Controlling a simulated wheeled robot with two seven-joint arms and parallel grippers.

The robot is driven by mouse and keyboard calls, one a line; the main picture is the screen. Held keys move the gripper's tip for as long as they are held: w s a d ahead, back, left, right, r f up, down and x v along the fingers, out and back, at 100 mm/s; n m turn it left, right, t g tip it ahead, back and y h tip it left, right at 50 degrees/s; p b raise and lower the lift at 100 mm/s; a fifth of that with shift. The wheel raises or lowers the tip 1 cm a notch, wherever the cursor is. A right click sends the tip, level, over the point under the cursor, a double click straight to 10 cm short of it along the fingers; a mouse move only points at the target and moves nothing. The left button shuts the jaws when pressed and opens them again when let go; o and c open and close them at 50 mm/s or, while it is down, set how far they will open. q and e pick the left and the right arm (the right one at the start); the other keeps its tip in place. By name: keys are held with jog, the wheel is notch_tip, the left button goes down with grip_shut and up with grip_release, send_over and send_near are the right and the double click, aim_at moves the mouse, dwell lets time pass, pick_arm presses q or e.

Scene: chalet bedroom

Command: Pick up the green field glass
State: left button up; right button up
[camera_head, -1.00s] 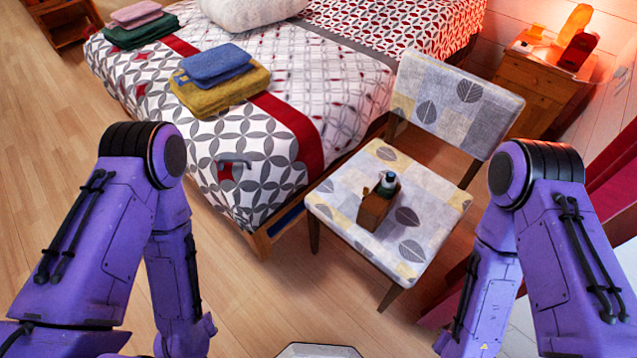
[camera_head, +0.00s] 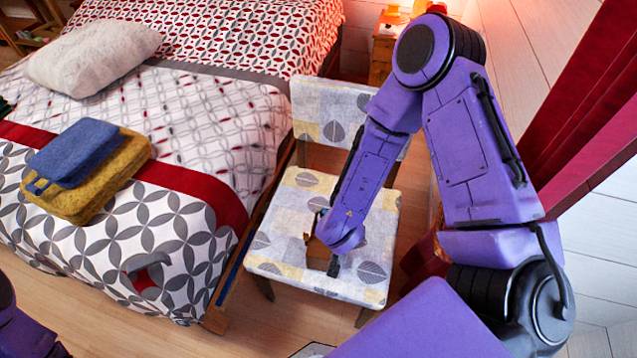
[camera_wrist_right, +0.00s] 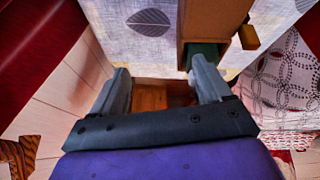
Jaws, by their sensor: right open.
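The chair seat (camera_head: 275,235) holds a brown wooden box (camera_head: 317,257), mostly hidden behind my right arm in the head view. The box also shows in the right wrist view (camera_wrist_right: 215,20), with a dark green thing (camera_wrist_right: 203,52) at its lower end. This green thing may be the field glass, but too little shows to tell. My right gripper (camera_wrist_right: 161,84) is open with nothing between its fingers. One finger is close to the green thing; I cannot tell whether they touch. In the head view only its dark tip (camera_head: 334,266) shows, beside the box. My left gripper is out of view.
A nightstand (camera_head: 382,55) is behind the chair. A red curtain (camera_head: 575,110) hangs at the right.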

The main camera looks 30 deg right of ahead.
jog(key=w+a+r+y, duration=0.2)
jog(key=w+a+r, duration=0.1)
jog(key=w+r, duration=0.25)
jog(key=x, duration=0.3)
jog(key=b+x, duration=0.1)
jog(key=x, duration=0.2)
jog(key=d+b+x, duration=0.1)
jog(key=x, duration=0.2)
jog(key=shift+f, duration=0.15)
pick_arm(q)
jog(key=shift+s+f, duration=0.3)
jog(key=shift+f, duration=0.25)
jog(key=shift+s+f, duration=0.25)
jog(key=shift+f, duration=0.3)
pick_arm(e)
grip_shut()
